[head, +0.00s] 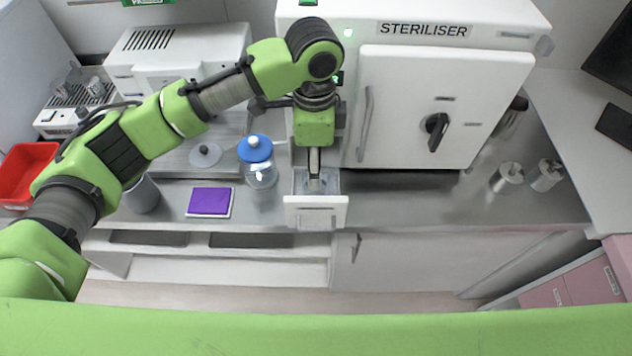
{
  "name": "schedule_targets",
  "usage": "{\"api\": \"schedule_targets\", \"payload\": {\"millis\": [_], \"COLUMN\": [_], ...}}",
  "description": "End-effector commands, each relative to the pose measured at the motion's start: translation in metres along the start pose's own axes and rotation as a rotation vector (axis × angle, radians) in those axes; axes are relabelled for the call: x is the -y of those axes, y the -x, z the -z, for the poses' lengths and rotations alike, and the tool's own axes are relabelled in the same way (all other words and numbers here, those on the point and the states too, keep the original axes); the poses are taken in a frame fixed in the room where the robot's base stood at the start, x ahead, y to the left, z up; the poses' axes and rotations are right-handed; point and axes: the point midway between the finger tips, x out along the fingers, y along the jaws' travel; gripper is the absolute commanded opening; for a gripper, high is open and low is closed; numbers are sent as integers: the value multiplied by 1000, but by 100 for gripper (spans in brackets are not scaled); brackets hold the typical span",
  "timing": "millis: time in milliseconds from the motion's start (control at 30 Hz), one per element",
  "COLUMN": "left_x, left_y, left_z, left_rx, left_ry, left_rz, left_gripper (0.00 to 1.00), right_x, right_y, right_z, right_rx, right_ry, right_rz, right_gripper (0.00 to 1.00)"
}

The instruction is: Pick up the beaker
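My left arm comes in from the left, and its gripper (314,182) points down into a small open white drawer (316,220) left of the steriliser. The fingers look close together from above. Whether they are shut or hold anything is too small to tell. Something pale or clear shows inside the drawer around the fingertips; I cannot tell whether it is the beaker. No other thing is clearly a beaker. A grey cup (141,195) stands on the counter at the left, partly behind my arm. My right gripper is not in view.
A clear jar with a blue lid (258,163) and a purple pad (210,201) are left of the drawer. The white steriliser (415,110) stands to its right. The counter front between drawer and canisters (420,210) is clear.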

Motion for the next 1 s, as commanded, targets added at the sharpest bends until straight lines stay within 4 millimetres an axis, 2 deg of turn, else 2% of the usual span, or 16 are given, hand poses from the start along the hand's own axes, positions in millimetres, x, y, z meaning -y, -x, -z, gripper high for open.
{"api": "schedule_targets", "payload": {"millis": [100, 367, 533, 633, 933, 967, 1000], "left_x": [0, -1, -3, -3, -2, -2, -2], "left_y": [-19, -39, -62, -77, -86, -86, -86], "left_z": [0, 0, 2, 2, 3, 3, 3], "left_rx": [1, 1, 2, 1, -1, -1, -1], "left_ry": [2, 1, 0, 1, 1, 1, 1], "left_rz": [-2, -1, -3, -1, 2, 2, 2], "left_gripper": [48, 48, 48, 48, 48, 46, 36], "right_x": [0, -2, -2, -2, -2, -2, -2], "right_y": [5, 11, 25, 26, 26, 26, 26], "right_z": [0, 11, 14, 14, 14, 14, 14], "right_rx": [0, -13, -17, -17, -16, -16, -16], "right_ry": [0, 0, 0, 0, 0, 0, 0], "right_rz": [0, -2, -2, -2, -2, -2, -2], "right_gripper": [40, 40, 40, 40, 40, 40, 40]}}
